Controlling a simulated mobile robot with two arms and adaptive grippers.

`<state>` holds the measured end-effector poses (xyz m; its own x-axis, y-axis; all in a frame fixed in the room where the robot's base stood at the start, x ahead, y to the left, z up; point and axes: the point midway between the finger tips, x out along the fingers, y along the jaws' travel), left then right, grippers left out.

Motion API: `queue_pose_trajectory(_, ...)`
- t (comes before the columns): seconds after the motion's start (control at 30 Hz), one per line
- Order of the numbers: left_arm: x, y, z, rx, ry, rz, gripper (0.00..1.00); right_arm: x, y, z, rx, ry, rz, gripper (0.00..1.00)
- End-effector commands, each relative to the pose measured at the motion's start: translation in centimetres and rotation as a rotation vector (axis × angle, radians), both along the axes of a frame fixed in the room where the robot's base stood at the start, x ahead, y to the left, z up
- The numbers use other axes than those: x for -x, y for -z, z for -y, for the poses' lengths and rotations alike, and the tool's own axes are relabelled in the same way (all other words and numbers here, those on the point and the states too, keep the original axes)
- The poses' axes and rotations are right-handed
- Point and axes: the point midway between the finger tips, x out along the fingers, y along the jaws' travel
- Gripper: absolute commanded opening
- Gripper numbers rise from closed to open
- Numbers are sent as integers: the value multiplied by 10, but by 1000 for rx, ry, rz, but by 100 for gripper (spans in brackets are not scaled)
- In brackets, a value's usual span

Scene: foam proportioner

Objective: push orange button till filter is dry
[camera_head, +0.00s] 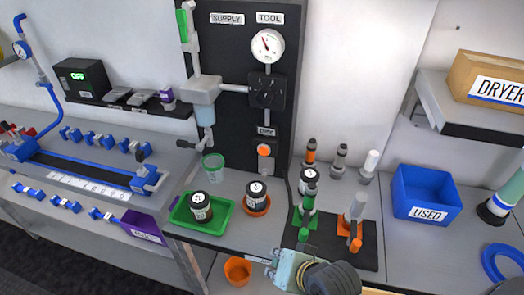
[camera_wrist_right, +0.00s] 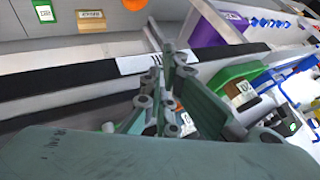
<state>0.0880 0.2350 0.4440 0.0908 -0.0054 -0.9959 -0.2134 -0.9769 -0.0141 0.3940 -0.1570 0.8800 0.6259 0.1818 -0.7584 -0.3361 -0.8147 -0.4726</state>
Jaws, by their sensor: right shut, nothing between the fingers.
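The orange button (camera_head: 264,151) sits on the dark upright panel, just under a small label that seems to read DRY. The filter (camera_head: 203,92) is a grey housing with a clear bowl, mounted on the left of that panel; I cannot tell how wet it is. My right gripper (camera_head: 278,262) is low at the bottom of the head view, in front of the bench and well below the button. In the right wrist view, its fingers (camera_wrist_right: 172,72) are closed together and empty. My left gripper is not in view.
A green tray (camera_head: 183,221) holds a dark jar. Another jar stands in an orange dish (camera_head: 268,207). A blue USED bin (camera_head: 412,184) is further right. A pressure gauge (camera_head: 267,46) is above.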

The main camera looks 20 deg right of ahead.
Motion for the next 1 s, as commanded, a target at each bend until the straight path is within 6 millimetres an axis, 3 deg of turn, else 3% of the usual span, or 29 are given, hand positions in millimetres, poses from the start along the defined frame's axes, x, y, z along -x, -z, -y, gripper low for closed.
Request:
queue_pose_trajectory(0.27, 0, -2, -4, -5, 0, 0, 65, -68, -46, -21, -455, 332, 158, 0)
queue_pose_trajectory(0.5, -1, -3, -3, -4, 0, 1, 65, -123, -104, -30, -997, 598, 265, 0)
queue_pose_trajectory(0.73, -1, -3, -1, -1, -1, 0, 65, -149, -143, -29, -1367, 716, 296, 0)
queue_pose_trajectory(1.0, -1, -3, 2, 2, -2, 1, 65, -154, -153, -27, -1473, 743, 297, 0)
